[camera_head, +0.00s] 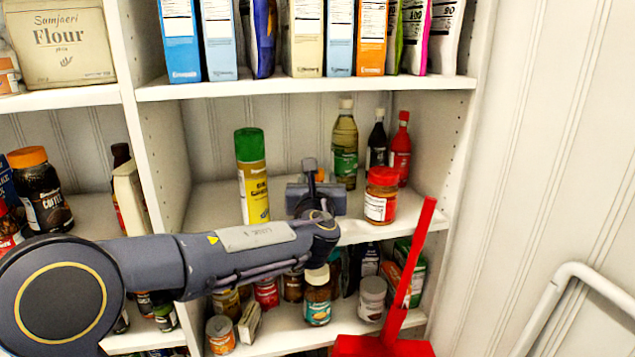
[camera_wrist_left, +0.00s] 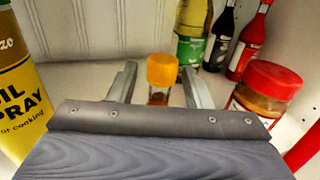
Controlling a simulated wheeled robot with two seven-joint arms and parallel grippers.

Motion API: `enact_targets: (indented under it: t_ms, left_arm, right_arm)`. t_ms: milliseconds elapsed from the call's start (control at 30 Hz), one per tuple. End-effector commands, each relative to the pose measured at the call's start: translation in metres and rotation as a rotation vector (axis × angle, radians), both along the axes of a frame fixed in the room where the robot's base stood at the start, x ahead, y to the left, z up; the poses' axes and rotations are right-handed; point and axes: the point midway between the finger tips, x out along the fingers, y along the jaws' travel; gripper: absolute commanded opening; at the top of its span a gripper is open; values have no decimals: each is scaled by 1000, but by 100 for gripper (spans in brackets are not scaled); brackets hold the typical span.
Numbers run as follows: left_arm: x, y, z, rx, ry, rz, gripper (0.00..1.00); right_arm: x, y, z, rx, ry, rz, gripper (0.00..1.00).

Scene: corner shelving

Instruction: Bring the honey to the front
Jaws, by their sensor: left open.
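A small jar with an orange-yellow cap (camera_wrist_left: 161,70), which looks like the honey, stands on the middle shelf in the left wrist view. Its label cannot be read, and its lower part is hidden by my gripper. My left gripper (camera_wrist_left: 158,84) is open, with one finger on each side of the jar in that view. I cannot tell whether the fingers reach fully around it. In the head view my left gripper (camera_head: 314,182) is over the middle shelf, and the jar is mostly or fully hidden behind it. My right gripper is not in view.
A cooking spray can (camera_head: 253,178) stands left of the gripper, and a red-lidded jar (camera_head: 381,196) stands close on the right. Bottles (camera_head: 345,148) stand behind. Boxes fill the shelf above. A red long-handled object (camera_head: 400,300) rises in front of the shelves.

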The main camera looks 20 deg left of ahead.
Motion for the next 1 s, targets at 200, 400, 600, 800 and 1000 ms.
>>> enact_targets:
  t_ms: [200,400,600,800,1000]
  left_arm:
    - [-8,-4,-1,-1,0,-2,45]
    - [-39,-16,-1,-1,-3,-3,45]
    - [-65,-26,0,0,-2,-1,45]
    - [-73,-29,0,0,0,-1,45]
    - [-73,-29,0,0,0,0,45]
  right_arm:
    - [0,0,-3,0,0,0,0]
    - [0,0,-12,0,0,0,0]
    - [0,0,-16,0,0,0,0]
    - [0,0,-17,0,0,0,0]
    - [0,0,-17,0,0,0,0]
